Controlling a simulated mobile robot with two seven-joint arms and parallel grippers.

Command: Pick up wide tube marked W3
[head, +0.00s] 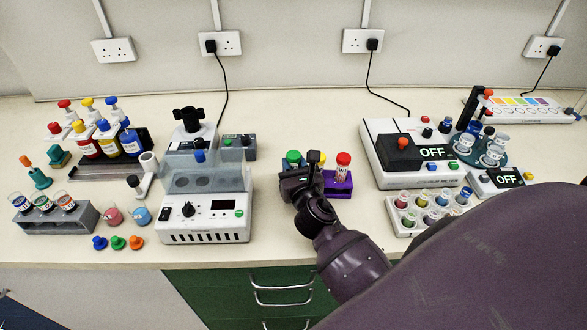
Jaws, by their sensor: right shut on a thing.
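My right gripper (312,170) reaches in from the lower right to the purple rack (341,184). It is shut on a tube at the middle of this rack, mostly hidden behind the gripper; a bit of yellow shows there. A green-capped tube (293,158) stands to its left and a red-capped tube (343,162) upright to its right. I cannot read any W3 mark on these tubes. I cannot tell whether the held tube is lifted. My left gripper is not in view.
A white dry-block device (207,215) with a clear lid stands close to the left. A meter reading OFF (412,150) and a white rack of small capped vials (432,208) stand to the right. A grey rack (75,222) holds wide vessels at far left. Bench front between is clear.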

